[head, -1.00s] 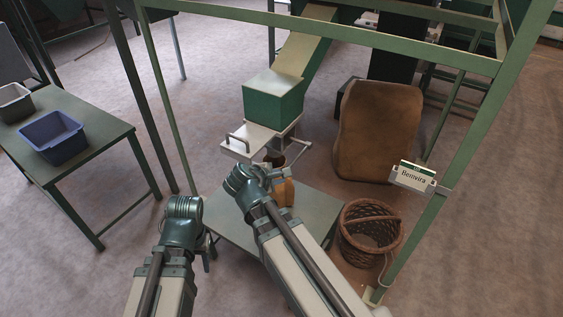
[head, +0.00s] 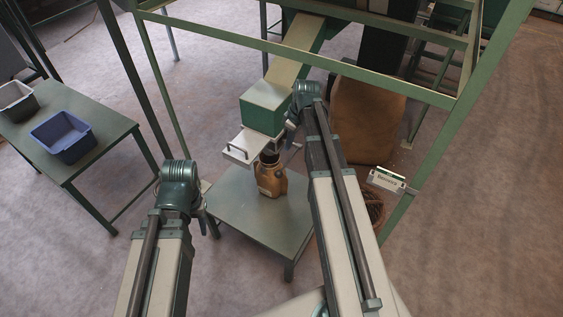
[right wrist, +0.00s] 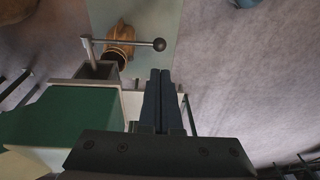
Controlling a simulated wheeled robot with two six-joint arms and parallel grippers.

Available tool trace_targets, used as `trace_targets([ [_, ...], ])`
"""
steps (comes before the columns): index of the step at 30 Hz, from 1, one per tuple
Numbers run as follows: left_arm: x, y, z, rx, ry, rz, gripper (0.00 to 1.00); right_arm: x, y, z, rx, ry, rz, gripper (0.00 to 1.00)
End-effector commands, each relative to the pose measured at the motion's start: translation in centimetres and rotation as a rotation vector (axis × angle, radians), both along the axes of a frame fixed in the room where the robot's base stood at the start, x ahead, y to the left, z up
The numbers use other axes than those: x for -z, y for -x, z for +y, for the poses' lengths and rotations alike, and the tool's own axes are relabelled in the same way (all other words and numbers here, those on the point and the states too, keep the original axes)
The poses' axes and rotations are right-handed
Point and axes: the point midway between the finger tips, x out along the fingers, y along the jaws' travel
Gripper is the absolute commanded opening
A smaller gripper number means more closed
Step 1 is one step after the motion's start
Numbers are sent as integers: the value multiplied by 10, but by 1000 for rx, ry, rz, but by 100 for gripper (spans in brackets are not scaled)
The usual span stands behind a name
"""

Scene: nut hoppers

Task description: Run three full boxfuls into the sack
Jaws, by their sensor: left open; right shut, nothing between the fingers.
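A green box (head: 264,108) sits under a sloping chute (head: 297,55). My right gripper (head: 291,130) is beside the green box, shut and empty. In the right wrist view, its fingers (right wrist: 162,90) point toward a lever with a ball knob (right wrist: 159,44), apart from it. The sack (right wrist: 121,42) shows behind the lever. My left gripper (head: 213,226) is open and empty at the table's left. The box's contents are hidden.
The low grey-green table (head: 245,220) is clear around the sack. A green frame (head: 300,63) surrounds the station. A large brown sack-like form (head: 365,125) stands behind my right arm. A wicker basket (head: 375,211) is partly hidden. Blue (head: 64,136) and grey (head: 17,101) tubs stand on a left table.

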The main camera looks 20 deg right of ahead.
Motion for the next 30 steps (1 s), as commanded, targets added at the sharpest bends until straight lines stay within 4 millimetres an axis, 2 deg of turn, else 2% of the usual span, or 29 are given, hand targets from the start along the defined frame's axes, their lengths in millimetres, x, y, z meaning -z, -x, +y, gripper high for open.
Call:
trace_targets([
  [5, 6, 0, 0, 0, 0, 0, 45, 6, 0, 1, -1, 2, 0, 0],
  [11, 22, 0, 0, -1, 0, 0, 45, 22, -2, 3, -1, 2, -1, 0],
  [30, 109, 0, 0, -2, 0, 0, 45, 109, -12, 17, -1, 3, 0, 0],
])
